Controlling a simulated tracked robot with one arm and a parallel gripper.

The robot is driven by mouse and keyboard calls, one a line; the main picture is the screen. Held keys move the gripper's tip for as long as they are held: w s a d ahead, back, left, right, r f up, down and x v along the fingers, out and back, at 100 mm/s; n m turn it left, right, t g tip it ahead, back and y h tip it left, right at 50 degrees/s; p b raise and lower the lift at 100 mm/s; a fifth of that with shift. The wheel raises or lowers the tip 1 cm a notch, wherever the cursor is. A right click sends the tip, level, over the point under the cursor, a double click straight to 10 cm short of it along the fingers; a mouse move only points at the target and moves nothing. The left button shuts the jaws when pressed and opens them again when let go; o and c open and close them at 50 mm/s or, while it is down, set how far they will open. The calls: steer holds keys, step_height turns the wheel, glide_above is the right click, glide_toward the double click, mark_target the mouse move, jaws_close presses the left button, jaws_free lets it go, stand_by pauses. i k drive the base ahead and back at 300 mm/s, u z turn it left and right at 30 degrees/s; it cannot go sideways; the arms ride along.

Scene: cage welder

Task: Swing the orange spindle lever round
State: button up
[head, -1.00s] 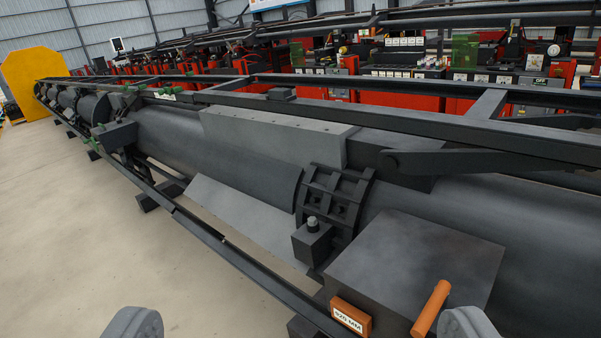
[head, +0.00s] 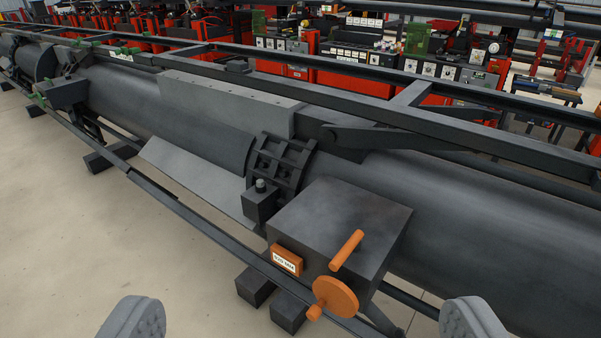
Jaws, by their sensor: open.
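The orange spindle lever (head: 347,250) is a short cylinder slanting up from the dark grey box (head: 335,220), right of the picture's middle. Below it an orange handwheel (head: 335,294) with a small knob sits on the box's front side. My gripper (head: 305,325) shows as two grey fingertips, wide apart at the bottom edge, one left and one right. It is open with nothing between the fingers. The lever and handwheel appear between and beyond the fingertips, apart from them.
An orange-framed label plate (head: 287,260) sits on the box's front, left of the handwheel. A dark rail (head: 220,239) runs along the machine's front. A long dark cylinder (head: 480,220) lies behind the box. Open pale floor (head: 60,240) is at the left.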

mark_target(354, 243)
steer(key=z, duration=0.8)
steer(key=k, duration=1.4)
steer(key=u, duration=0.7)
steer(key=i, duration=1)
steer(key=z, duration=0.1)
